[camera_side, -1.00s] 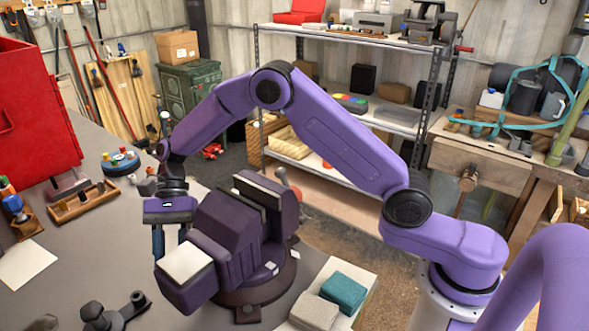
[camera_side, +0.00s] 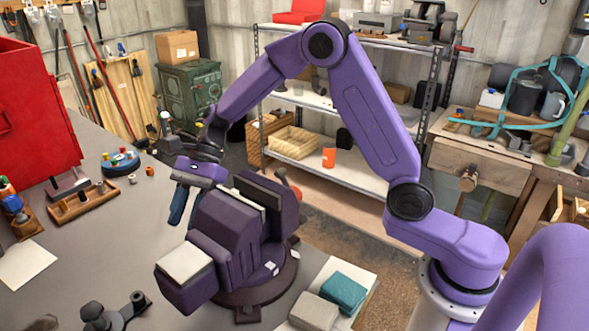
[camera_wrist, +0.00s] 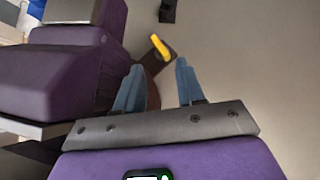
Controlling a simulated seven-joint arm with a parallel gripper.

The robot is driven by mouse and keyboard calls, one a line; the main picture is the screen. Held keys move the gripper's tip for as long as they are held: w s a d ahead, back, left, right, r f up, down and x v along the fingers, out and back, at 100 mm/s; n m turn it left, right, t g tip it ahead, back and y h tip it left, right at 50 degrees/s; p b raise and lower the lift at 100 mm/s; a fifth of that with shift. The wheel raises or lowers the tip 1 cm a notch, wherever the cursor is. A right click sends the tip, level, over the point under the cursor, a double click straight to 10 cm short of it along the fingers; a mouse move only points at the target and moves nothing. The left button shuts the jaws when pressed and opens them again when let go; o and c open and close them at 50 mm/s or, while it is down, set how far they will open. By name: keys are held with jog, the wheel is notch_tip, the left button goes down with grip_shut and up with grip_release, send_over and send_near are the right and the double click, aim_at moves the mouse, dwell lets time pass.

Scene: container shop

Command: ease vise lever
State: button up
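The purple vise (camera_side: 232,228) stands on its round dark base (camera_side: 262,290) on the grey bench; its jaws are also at the left in the wrist view (camera_wrist: 50,75). A short yellow lever (camera_wrist: 160,47) sits on a brown tab in the wrist view, tilted; I cannot make it out in the side view. My gripper (camera_side: 185,208) points down beside the vise, on its left. In the wrist view, its blue fingers (camera_wrist: 158,85) are apart with nothing held between them. The yellow lever is beyond the fingertips, apart from them.
A wooden tray (camera_side: 83,203) with small parts and a blue round holder (camera_side: 120,161) lie on the bench at left. A dark clamp-like part (camera_side: 115,313) is in front. Folded cloths (camera_side: 343,292) lie right of the vise. Bare bench lies between the tray and vise.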

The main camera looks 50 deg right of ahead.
jog(key=w+d+r, duration=0.1)
jog(key=d+r, duration=0.6)
jog(key=r, duration=0.5)
jog(key=s+d+n+h, duration=0.1)
jog(key=s+n+h, duration=0.5)
jog(key=s+n, duration=0.9)
jog(key=shift+s+d+r+g, duration=0.35)
jog(key=shift+s+r, duration=0.1)
jog(key=shift+s, duration=2.2)
